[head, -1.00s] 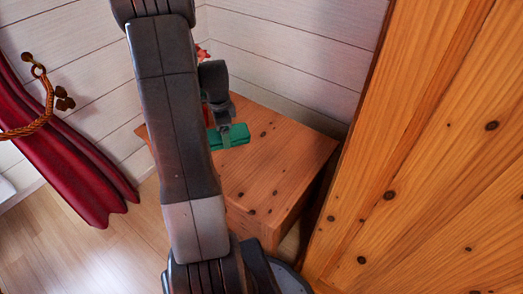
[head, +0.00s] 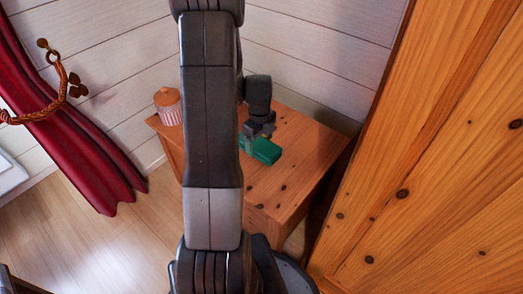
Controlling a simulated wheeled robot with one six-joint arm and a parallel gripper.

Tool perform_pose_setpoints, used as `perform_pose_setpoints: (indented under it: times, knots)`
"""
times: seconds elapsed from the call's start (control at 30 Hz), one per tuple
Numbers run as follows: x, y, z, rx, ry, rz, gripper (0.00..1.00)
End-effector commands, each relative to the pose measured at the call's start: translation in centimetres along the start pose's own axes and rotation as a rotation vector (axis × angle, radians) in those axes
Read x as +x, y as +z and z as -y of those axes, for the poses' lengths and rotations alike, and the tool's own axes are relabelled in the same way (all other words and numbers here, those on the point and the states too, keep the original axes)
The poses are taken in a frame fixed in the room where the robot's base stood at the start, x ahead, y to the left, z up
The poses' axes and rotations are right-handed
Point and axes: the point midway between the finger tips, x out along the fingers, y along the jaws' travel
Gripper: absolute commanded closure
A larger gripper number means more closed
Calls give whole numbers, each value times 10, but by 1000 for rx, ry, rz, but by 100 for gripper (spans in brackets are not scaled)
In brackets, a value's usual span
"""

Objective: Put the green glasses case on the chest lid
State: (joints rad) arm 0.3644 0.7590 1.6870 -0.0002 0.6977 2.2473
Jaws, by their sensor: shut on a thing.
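The green glasses case (head: 264,151) is in the head view, just right of my arm. My gripper (head: 258,138) is shut on it, with the wrist above it. The case appears over the wooden chest lid (head: 290,165); I cannot tell whether it touches the lid or hangs a little above it.
A striped pinkish jar with an orange-brown top (head: 169,107) stands at the chest's left end. A large wooden panel (head: 430,170) rises close on the right. A red curtain (head: 75,125) hangs at left. The lid's front right is clear.

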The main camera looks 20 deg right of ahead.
Motion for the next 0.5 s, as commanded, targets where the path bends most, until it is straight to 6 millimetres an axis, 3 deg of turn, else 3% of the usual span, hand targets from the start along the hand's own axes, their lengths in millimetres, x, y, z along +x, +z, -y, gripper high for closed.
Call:
perform_pose_setpoints:
  times: [0.33, 0.5]
  knots:
    - [40, 0, 0, -2, 0, 0, 46]
    - [41, 1, 0, -2, -2, 2, 46]
